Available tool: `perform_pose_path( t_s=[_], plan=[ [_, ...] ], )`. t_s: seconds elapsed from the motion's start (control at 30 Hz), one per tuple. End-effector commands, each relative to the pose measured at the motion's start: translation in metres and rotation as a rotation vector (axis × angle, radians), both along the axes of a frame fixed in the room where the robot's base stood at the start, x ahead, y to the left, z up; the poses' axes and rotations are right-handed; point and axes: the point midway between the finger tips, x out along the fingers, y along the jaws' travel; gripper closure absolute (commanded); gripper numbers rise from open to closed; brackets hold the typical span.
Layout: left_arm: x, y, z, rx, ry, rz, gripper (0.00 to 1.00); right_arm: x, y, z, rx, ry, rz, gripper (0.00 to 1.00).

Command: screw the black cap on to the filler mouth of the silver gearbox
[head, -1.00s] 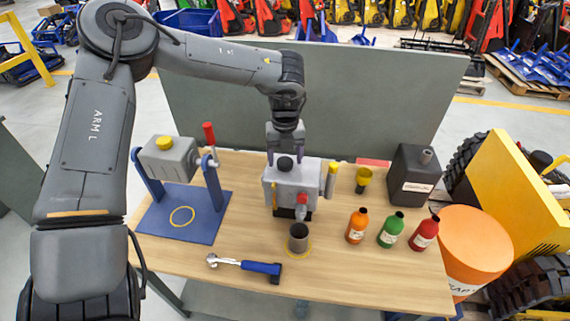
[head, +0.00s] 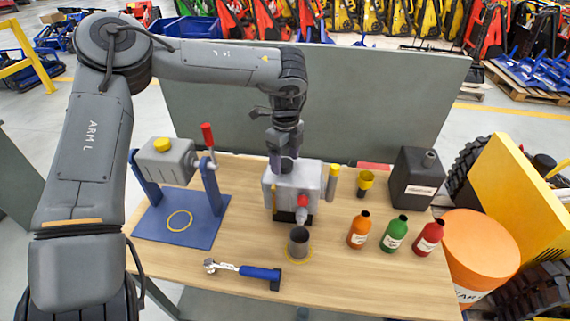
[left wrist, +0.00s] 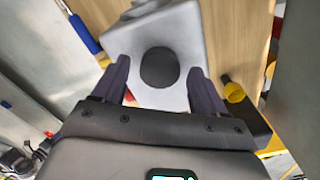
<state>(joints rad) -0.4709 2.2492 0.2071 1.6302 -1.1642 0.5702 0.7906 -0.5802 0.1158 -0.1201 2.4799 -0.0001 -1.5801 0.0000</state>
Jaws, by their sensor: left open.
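The silver gearbox (head: 304,178) stands on the wooden table, with a red-tipped spout facing the front. In the left wrist view its pale top (left wrist: 178,32) carries the round black cap (left wrist: 159,67), which looks seated over the filler mouth; how tightly I cannot tell. My left gripper (head: 284,163) points down at the gearbox top and hides most of the cap in the head view. In the left wrist view the left gripper (left wrist: 159,68) is open, one finger on each side of the cap, with gaps to it. My right gripper is not in view.
A grey cup (head: 299,241) stands in front of the gearbox. A blue-handled wrench (head: 258,272) lies at the front. A blue stand (head: 185,225) is at left. Orange (head: 358,231), green (head: 394,235) and red (head: 428,240) bottles and a black canister (head: 413,180) are at right.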

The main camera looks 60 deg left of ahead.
Motion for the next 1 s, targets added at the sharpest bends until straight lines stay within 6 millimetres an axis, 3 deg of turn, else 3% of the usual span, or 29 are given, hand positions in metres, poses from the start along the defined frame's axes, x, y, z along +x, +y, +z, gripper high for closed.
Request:
perform_pose_path(
  t_s=[0.2, 0.47, 0.67, 1.0],
  plan=[
    [0.000, 0.000, 0.000, 0.000, 0.000, -0.001, 0.31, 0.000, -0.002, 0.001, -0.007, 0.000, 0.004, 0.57],
    [0.000, 0.000, 0.000, 0.000, 0.000, -0.002, 0.71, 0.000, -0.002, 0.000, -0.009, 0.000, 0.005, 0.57],
    [0.000, 0.000, 0.004, 0.000, 0.001, -0.093, 0.72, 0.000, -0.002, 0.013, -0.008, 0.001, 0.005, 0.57],
    [-0.001, 0.000, 0.004, 0.000, 0.003, -0.638, 0.72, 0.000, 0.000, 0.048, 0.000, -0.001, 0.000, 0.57]
  ],
)
